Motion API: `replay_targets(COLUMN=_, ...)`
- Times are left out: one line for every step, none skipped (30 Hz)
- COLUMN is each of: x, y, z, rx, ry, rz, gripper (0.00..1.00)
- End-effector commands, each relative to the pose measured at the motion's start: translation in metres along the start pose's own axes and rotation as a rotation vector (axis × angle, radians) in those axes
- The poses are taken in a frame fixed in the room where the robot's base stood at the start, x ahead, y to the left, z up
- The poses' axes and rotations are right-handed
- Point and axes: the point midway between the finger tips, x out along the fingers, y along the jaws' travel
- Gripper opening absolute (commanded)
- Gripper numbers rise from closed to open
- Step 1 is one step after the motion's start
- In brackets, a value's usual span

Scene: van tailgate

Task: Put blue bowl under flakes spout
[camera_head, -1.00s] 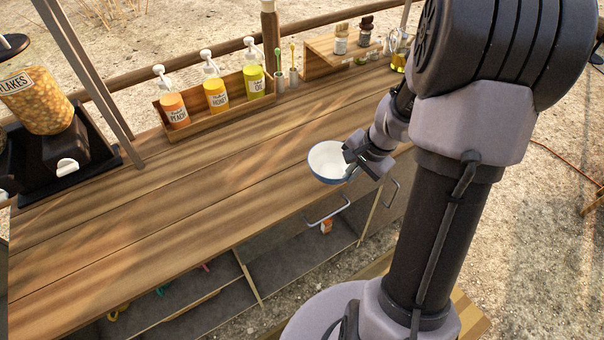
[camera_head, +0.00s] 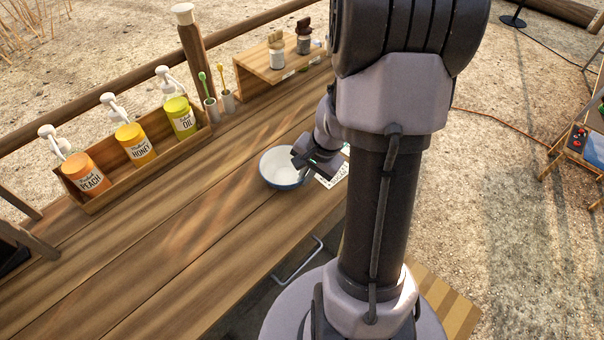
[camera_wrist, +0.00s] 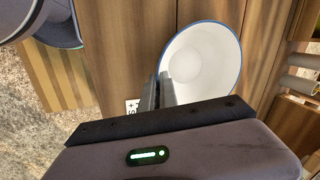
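The blue bowl (camera_head: 283,168), white inside with a blue outside, is upright over the wooden counter near its front edge. My gripper (camera_head: 305,165) is at its right rim. In the wrist view the bowl (camera_wrist: 205,62) shows its white inside, and the fingers of my gripper (camera_wrist: 158,90) are close together with the rim between them. I cannot tell whether the bowl touches the counter. The flakes dispenser and spout are out of view now; a dark corner (camera_head: 12,258) at the left edge may be its base.
A wooden caddy (camera_head: 150,165) holds peach, honey and oil pump bottles at the counter's back. Right of it stand small cups with utensils (camera_head: 210,105) and a wooden riser (camera_head: 280,72) with jars. A printed card (camera_head: 332,180) lies by my gripper. The left counter (camera_head: 150,255) is clear.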

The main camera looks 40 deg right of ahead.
Motion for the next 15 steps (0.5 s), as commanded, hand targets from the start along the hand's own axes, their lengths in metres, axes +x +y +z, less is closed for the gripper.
replay_targets(x=-0.0021, y=-0.0007, z=0.0001, rx=0.000, ry=0.000, rz=0.000, gripper=0.00)
replay_targets(x=-0.0023, y=-0.0008, z=0.0001, rx=0.000, ry=0.000, rz=0.000, gripper=0.00)
replay_targets(x=-0.0021, y=-0.0008, z=0.0001, rx=0.000, ry=0.000, rz=0.000, gripper=0.00)
replay_targets(x=-0.0013, y=-0.0006, z=0.0000, rx=0.000, ry=0.000, rz=0.000, gripper=0.00)
replay_targets(x=-0.0002, y=-0.0003, z=0.0000, rx=0.000, ry=0.000, rz=0.000, gripper=0.00)
replay_targets(x=0.0012, y=0.0001, z=-0.0001, rx=0.000, ry=0.000, rz=0.000, gripper=0.00)
replay_targets(x=0.0020, y=0.0003, z=-0.0001, rx=0.000, ry=0.000, rz=0.000, gripper=0.00)
replay_targets(x=0.0009, y=-0.0001, z=0.0000, rx=0.000, ry=0.000, rz=0.000, gripper=0.09)
replay_targets(x=0.0005, y=-0.0002, z=0.0000, rx=0.000, ry=0.000, rz=0.000, gripper=0.17)
replay_targets(x=0.0004, y=-0.0002, z=0.0000, rx=0.000, ry=0.000, rz=0.000, gripper=0.23)
replay_targets(x=0.0003, y=-0.0003, z=-0.0001, rx=0.000, ry=0.000, rz=0.000, gripper=0.25)
replay_targets(x=0.0003, y=-0.0003, z=-0.0001, rx=0.000, ry=0.000, rz=0.000, gripper=0.25)
replay_targets(x=0.0003, y=-0.0003, z=-0.0001, rx=0.000, ry=0.000, rz=0.000, gripper=0.25)
replay_targets(x=0.0002, y=-0.0003, z=-0.0001, rx=0.000, ry=0.000, rz=0.000, gripper=0.25)
replay_targets(x=0.0002, y=-0.0003, z=-0.0001, rx=0.000, ry=0.000, rz=0.000, gripper=0.25)
